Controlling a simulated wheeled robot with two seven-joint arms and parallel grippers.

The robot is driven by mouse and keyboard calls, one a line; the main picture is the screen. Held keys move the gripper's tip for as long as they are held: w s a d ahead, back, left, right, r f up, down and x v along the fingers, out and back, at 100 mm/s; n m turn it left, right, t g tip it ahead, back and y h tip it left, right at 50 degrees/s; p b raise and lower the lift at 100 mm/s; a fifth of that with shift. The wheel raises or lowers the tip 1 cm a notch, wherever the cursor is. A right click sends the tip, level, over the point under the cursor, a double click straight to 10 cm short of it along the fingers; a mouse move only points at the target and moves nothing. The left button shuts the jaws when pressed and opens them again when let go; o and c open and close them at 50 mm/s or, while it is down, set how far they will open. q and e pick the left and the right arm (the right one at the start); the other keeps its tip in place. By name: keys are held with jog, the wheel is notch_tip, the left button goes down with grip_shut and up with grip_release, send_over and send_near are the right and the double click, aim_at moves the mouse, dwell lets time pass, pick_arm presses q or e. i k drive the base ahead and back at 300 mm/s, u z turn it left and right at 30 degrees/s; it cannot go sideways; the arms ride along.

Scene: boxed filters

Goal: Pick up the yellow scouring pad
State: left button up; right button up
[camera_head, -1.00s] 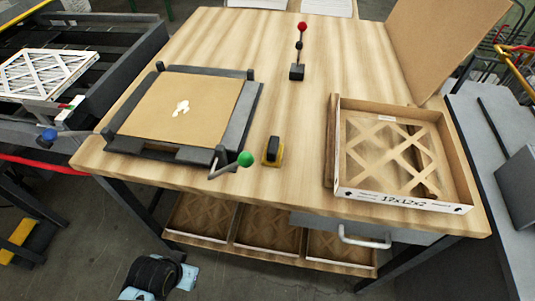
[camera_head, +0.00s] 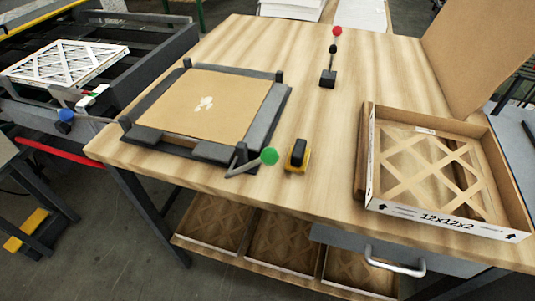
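A small yellow block with a black top (camera_head: 297,156) lies on the wooden table near its front edge. It is the only yellow thing on the tabletop, but I cannot tell for sure that it is the scouring pad. It sits just right of the green ball-ended lever and is fully visible. Neither of my grippers is in view.
A dark frame (camera_head: 265,128) holding a cardboard sheet (camera_head: 215,105) is left of the yellow block, with a green-knobbed lever (camera_head: 269,156). An open 12x12x2 box (camera_head: 440,220) stands right. A red-knobbed lever (camera_head: 328,78) stands behind. The table's middle is clear.

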aim_at(299, 155)
jog(key=u, duration=1.3)
jog(key=k, duration=0.8)
jog(key=z, duration=0.3)
